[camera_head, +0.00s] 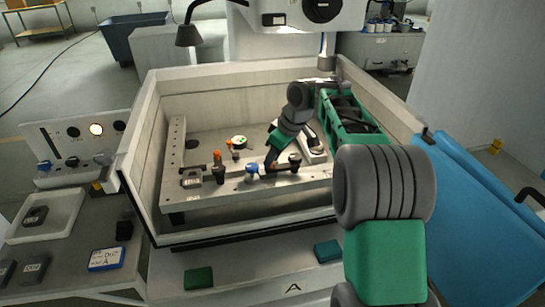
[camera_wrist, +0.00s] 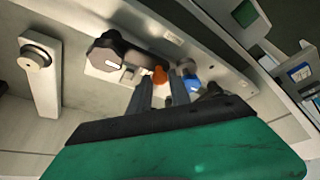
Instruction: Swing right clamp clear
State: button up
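The right clamp shows a black knob (camera_head: 295,159) near the right end of the front rail, with an orange tip (camera_head: 275,164) to its left. In the wrist view the black knob (camera_wrist: 105,48) is large at upper left, and the orange tip (camera_wrist: 159,75) lies at the fingertips. My gripper (camera_head: 270,163) reaches down from the upper right to the orange tip. In the wrist view its two fingers (camera_wrist: 161,82) stand apart with the orange tip in line with the gap. I cannot tell whether they touch it.
A blue knob (camera_head: 252,169) stands just left of my fingers. The left clamp (camera_head: 219,168) and another orange-topped clamp (camera_head: 229,146) are farther left. Tank walls (camera_head: 146,163) surround the frame. A blue panel (camera_head: 480,200) stands at right. The tank floor left of my arm has free room.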

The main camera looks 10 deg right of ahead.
grip_shut()
dwell(1.0)
